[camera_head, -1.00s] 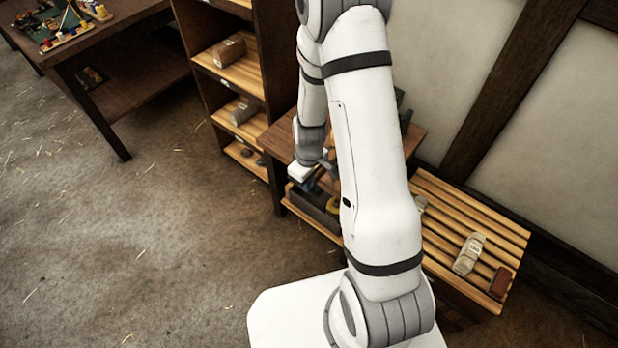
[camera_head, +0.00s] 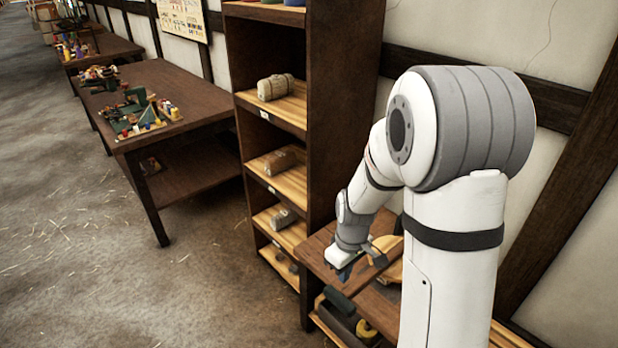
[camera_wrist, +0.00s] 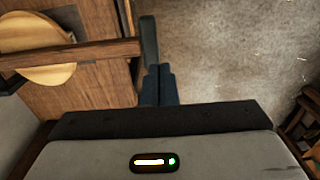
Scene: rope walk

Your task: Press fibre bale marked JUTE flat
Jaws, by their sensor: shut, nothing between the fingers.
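Several wrapped bales lie in the tall shelf unit (camera_head: 323,120). One pale bale (camera_head: 275,87) is on its upper board, a brown bale (camera_head: 280,162) is below it, and a greyish bale (camera_head: 283,217) is lower still. No JUTE mark can be read on any of them. My gripper (camera_head: 346,272) is over the front edge of the low wooden table beside the shelf, away from the bales. In the wrist view its fingers (camera_wrist: 159,84) are together with nothing between them. A dark green bar (camera_wrist: 149,40) shows just beyond the fingertips.
On the low table a wooden bar (camera_wrist: 80,52) crosses a round pale wooden disc (camera_wrist: 40,72). A dark tray (camera_head: 342,320) with a yellow item (camera_head: 366,331) sits lower down. A dark workbench (camera_head: 160,90) with coloured items stands left. The floor (camera_head: 80,240) in front is open.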

